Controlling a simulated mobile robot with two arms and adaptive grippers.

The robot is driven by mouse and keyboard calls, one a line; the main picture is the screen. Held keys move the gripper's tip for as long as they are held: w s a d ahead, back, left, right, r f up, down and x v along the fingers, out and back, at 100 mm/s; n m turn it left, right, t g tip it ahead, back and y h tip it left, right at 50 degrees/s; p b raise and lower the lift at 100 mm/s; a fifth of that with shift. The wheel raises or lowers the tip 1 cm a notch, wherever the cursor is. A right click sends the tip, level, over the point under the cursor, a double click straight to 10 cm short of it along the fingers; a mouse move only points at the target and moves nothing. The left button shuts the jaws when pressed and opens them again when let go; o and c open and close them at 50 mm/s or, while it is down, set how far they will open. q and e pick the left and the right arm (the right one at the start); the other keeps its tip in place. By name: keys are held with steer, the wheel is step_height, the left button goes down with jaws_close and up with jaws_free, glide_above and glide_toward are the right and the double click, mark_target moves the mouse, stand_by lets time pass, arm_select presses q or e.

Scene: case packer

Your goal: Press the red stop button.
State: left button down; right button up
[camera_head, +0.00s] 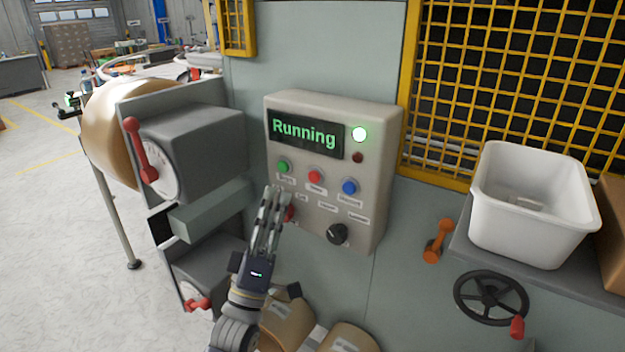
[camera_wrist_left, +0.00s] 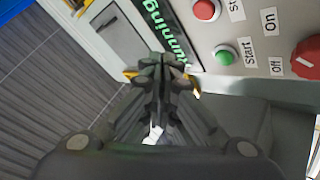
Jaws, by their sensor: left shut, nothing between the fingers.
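The red stop button (camera_head: 315,176) is on the front of a beige control panel (camera_head: 335,110), between a green button (camera_head: 284,166) and a blue button (camera_head: 349,187). In the left wrist view the red button (camera_wrist_left: 206,9) is at the top edge, its label partly cut off, with the green start button (camera_wrist_left: 226,54) below it. My left gripper (camera_head: 275,192) is shut and empty, its fingertips below and left of the red button and just under the green one. It also shows in the left wrist view (camera_wrist_left: 165,75). No contact with the red button shows. My right gripper is not in view.
The panel display (camera_head: 305,134) reads "Running" beside a lit white lamp (camera_head: 359,134). A red rotary switch (camera_wrist_left: 308,58) and a black knob (camera_head: 337,234) sit low on the panel. Grey boxes (camera_head: 195,150) jut out at left. A white bin (camera_head: 530,225) stands at right.

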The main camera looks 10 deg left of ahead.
mark_target(314, 176)
arm_select(q)
steer(key=w+d+b, duration=0.2)
steer(key=w, duration=0.4)
steer(key=shift+d, duration=0.1)
steer(key=shift+w, duration=0.1)
stand_by(1.3)
steer(key=shift+w+d, duration=0.15)
steer(key=shift+w, duration=0.2)
steer(key=shift+w+d+b, duration=0.15)
steer(key=shift+w+b, duration=0.25)
stand_by(0.6)
steer(key=shift+s, duration=0.1)
steer(key=shift+s+a+p, duration=0.3)
steer(key=shift+s+p, duration=0.05)
steer(key=shift+s, duration=0.4)
